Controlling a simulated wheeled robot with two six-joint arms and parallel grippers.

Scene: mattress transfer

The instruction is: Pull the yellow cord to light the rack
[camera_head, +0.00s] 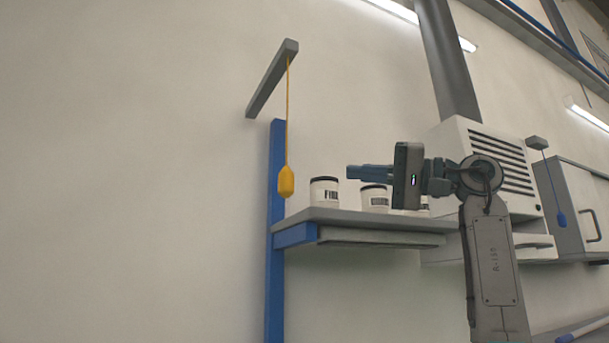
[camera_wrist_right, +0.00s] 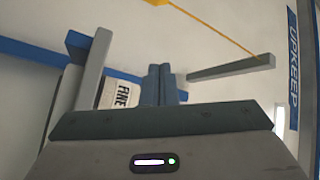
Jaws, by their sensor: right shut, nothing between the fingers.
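The yellow cord (camera_head: 288,115) hangs straight down from a grey bracket arm (camera_head: 272,80) and ends in a yellow pull handle (camera_head: 286,181). My right gripper (camera_head: 350,172) is shut and empty, to the right of the handle at about its height, with a clear gap in the picture. In the right wrist view the shut fingers (camera_wrist_right: 162,72) point toward the wall, and the yellow cord (camera_wrist_right: 212,28) crosses above them. The handle (camera_wrist_right: 155,2) is cut off at the top edge there. The rack shelf (camera_head: 350,217) has a blue post (camera_head: 276,250). My left gripper is out of view.
White tubs (camera_head: 323,191) stand on the shelf behind and below my right gripper. A white vented cabinet (camera_head: 455,145) is at the right. The wall left of the yellow cord is clear.

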